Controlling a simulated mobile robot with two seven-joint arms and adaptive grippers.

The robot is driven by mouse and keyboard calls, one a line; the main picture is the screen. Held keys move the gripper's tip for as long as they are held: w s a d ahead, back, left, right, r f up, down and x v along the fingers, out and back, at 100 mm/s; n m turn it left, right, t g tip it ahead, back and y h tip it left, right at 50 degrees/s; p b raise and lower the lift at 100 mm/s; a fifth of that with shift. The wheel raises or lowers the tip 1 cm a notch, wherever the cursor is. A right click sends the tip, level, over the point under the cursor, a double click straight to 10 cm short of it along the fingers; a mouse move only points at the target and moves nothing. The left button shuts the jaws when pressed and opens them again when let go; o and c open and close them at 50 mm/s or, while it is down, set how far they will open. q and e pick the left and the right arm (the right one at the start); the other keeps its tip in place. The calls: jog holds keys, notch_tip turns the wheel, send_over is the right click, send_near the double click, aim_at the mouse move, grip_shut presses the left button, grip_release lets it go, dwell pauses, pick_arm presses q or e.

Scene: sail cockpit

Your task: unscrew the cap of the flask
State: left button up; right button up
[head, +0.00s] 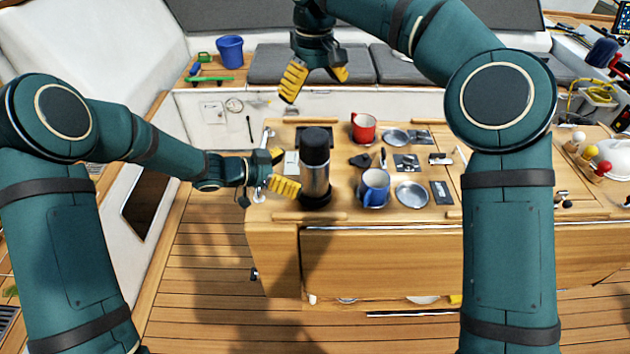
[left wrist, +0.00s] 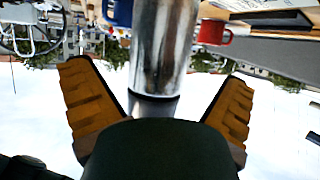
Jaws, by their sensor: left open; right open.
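The flask stands upright at the left end of the wooden cockpit table (head: 290,222). It has a silver body (head: 315,182), a black cap (head: 315,146) on top and a dark base. My left gripper (head: 280,171) is open beside the flask, its yellow fingers pointing at the body from the left. In the left wrist view the silver body (left wrist: 164,45) lies in line with the gap between the spread fingers; I cannot tell whether they touch it. My right gripper (head: 315,87) is open and empty, pointing down above and behind the cap.
A red mug (head: 363,127), a metal plate (head: 411,194) and small dark items lie farther along. A blue bucket (head: 230,51) stands on the back-left bench. The deck left of the table is clear.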

aim_at(315, 172)
pick_arm(q)
jog(key=x, duration=0.7)
